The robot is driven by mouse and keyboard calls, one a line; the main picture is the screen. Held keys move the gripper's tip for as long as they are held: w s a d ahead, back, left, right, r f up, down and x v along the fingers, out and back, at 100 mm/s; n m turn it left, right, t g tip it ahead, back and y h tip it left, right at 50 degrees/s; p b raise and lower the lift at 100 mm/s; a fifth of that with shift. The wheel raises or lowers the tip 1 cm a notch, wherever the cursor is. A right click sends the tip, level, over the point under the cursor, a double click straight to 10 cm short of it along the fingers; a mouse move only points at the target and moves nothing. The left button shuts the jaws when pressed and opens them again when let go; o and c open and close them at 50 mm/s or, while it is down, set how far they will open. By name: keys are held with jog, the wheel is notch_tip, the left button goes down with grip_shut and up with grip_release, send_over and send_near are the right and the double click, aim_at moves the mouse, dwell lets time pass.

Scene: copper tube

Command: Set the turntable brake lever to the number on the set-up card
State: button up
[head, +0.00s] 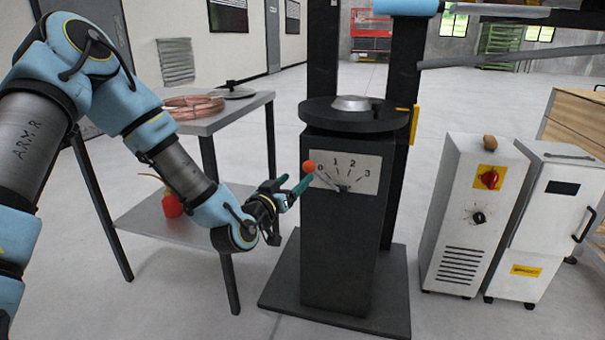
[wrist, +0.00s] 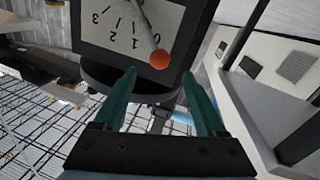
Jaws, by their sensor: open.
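The turntable brake lever has an orange ball knob (head: 309,166) and slants up to the left across a white dial plate (head: 362,160) marked 0 to 3. Its knob is beside the 0. The plate is on the front of the black turntable pedestal (head: 340,255). My gripper (head: 294,189) is just left of the plate, close below the knob, with teal fingers. In the wrist view my gripper (wrist: 160,75) is open, and the knob (wrist: 159,60) appears just beyond and between the fingertips. Whether they touch it I cannot tell. I cannot make out a set-up card.
A grey table (head: 225,115) with a copper coil (head: 195,107) stands left of the pedestal, a red object (head: 172,205) on its lower shelf. A white cabinet with a red switch (head: 489,178) and another white cabinet (head: 545,220) stand right. Floor between pedestal and cabinets is clear.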

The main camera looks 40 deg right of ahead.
aim_at(306, 170)
jog(key=x, duration=0.9)
jog(key=shift+a, duration=0.1)
grip_shut()
dwell(1.1)
